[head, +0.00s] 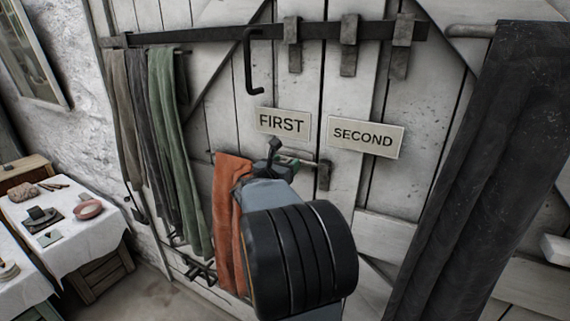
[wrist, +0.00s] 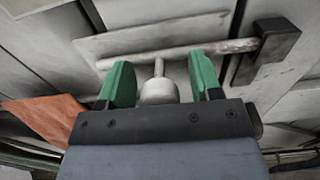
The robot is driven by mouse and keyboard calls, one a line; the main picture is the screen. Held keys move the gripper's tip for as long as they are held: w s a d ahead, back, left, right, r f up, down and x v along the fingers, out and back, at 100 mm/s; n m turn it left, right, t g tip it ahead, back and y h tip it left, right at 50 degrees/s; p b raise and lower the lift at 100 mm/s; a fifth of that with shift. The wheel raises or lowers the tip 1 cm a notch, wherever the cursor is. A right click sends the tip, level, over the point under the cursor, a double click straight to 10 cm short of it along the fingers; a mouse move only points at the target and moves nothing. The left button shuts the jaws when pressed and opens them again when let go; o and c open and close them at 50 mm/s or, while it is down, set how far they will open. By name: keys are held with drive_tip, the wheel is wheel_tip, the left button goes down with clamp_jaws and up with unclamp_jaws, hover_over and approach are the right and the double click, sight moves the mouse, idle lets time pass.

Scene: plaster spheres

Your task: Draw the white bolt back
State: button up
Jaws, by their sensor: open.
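The white bolt (wrist: 190,52) is a pale rod across the planked door in the wrist view. Its right end reaches a dark bracket (wrist: 275,38). A short stem with a pale round knob (wrist: 158,93) sticks out from the rod. My gripper (wrist: 164,82) has its green fingers apart, one on each side of the knob, with gaps visible. In the head view my gripper (head: 286,160) is up against the door below the signs. There my arm hides most of the bolt, and the dark bracket (head: 324,175) shows just to the right.
Signs reading FIRST (head: 282,124) and SECOND (head: 365,137) are on the door. An orange cloth (head: 228,215) hangs close left of my arm, a green cloth (head: 175,140) farther left. A large dark cloth (head: 480,170) hangs at right. A white-covered table (head: 85,240) stands at left.

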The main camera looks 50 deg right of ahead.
clamp_jaws()
drive_tip(key=w+a, duration=0.1)
drive_tip(key=w, duration=0.5)
drive_tip(key=shift+a, duration=0.3)
drive_tip(key=shift+r, duration=0.1)
drive_tip(key=shift+c, duration=2.1)
unclamp_jaws()
drive_tip(key=o, duration=0.3)
drive_tip(key=shift+w+a, duration=0.1)
drive_tip(key=shift+w, duration=0.1)
drive_tip(key=shift+o, duration=0.6)
drive_tip(key=shift+s, duration=0.1)
